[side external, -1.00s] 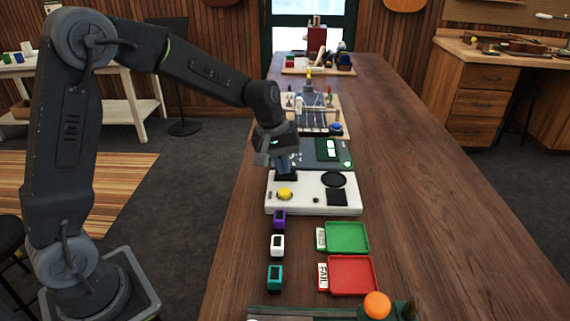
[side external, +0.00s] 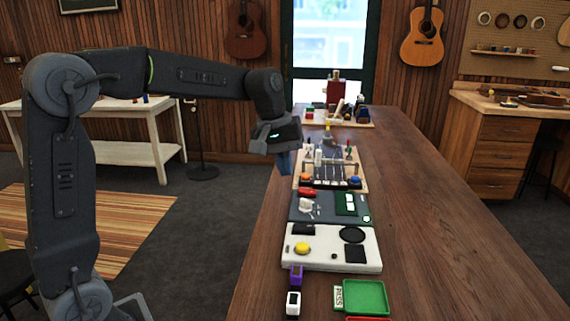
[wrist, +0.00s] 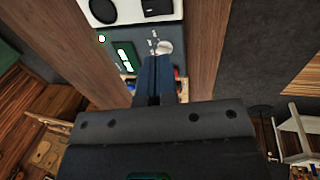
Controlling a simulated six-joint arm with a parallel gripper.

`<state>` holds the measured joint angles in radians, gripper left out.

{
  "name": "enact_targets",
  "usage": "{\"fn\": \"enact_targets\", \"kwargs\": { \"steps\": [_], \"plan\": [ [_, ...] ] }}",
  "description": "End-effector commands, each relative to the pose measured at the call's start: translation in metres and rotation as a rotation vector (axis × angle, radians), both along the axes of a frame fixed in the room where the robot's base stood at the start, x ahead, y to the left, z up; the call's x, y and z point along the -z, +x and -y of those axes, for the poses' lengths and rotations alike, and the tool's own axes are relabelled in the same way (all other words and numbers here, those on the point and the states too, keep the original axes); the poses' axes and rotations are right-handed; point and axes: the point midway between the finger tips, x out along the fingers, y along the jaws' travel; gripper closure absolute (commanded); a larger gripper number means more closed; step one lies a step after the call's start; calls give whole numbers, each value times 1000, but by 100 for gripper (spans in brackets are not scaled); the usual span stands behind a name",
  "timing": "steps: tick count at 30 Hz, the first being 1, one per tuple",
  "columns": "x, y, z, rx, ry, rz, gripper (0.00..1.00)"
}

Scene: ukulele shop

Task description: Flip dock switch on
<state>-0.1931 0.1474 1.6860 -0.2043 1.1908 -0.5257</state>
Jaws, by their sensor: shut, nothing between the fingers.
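A white dock panel (side external: 330,262) lies on the wooden bench with a yellow button (side external: 302,248), a black disc (side external: 352,235) and a black square (side external: 355,253). A dark panel (side external: 330,212) beyond it carries a red part (side external: 307,192), a white knob (side external: 310,206) and a green board with white blocks (side external: 349,203). I cannot tell which part is the dock switch. My gripper (side external: 284,172) is shut and empty, raised above the bench's left side. In the wrist view its fingers (wrist: 154,85) point down near the white knob (wrist: 164,47), apparently apart from it.
A board with rods and coloured buttons (side external: 330,177) stands beyond the dark panel. The bench's right side (side external: 430,220) is clear.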

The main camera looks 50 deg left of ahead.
Motion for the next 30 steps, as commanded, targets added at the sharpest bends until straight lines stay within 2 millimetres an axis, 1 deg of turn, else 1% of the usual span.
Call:
{"fn": "enact_targets", "kwargs": {
  "steps": [3, 10, 15, 23, 26, 29, 30],
  "plan": [
    [-3, -1, -1, 0, 0, 0, 100],
    [-3, -1, 0, 0, 0, 0, 100],
    [-3, 9, 9, -2, -35, 39, 100],
    [-3, 9, 9, -3, -36, 39, 100],
    [3, 10, 10, -1, -36, 37, 100],
    [14, 12, 12, -1, -36, 37, 100],
    [21, 13, 14, -2, -36, 35, 100]
  ]
}}
